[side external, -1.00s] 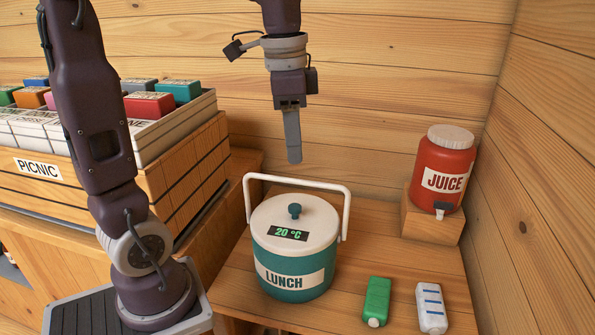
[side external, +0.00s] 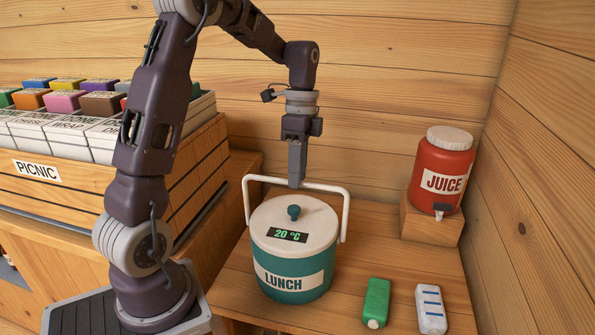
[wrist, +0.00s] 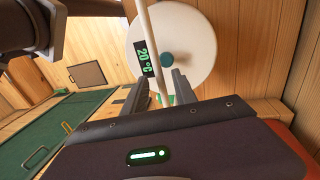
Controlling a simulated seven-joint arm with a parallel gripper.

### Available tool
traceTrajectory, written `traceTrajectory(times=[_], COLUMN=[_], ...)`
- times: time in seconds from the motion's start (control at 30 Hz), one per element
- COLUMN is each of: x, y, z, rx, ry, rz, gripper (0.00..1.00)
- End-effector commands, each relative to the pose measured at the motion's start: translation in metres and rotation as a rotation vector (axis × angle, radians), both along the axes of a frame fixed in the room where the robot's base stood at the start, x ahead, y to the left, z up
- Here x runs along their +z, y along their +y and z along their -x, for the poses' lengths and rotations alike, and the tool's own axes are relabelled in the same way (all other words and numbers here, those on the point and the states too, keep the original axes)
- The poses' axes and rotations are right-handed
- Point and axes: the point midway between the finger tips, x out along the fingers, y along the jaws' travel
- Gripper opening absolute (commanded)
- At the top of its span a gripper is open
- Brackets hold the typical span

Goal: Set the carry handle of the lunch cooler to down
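The lunch cooler (side external: 291,275) is a teal tub with a white lid and a teal knob, standing on the wooden table. Its lid reads 20 °C and also fills the top of the wrist view (wrist: 195,40). The white carry handle (side external: 246,200) is up, arching over the lid; in the wrist view it is a white bar (wrist: 148,30). My gripper (side external: 296,184) points down at the middle of the handle's top bar. In the wrist view its fingers (wrist: 158,92) are apart, with the bar passing between them. Contact with the bar cannot be told.
A red juice jug (side external: 440,170) stands on a wooden block at the right. A green bottle (side external: 377,302) and a white bottle (side external: 431,308) lie at the table's front right. A picnic crate (side external: 100,185) with colourful boxes stands at the left.

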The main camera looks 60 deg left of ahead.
Motion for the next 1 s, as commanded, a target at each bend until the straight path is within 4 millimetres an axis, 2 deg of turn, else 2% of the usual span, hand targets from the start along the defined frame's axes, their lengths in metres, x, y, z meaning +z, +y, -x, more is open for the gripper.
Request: traceTrajectory(times=[0.03, 0.17, 0.2, 1.0], x=[0.0001, 0.0002, 0.0003, 0.0007], y=[0.0000, 0.0000, 0.0000, 0.0000], z=[0.0000, 0.0000, 0.0000, -0.0002], rx=[0.000, 0.000, 0.000, 0.001], ry=[0.000, 0.000, 0.000, -0.001], rz=[0.000, 0.000, 0.000, -0.001], gripper=[0.28, 0.02, 0.00, 0.00])
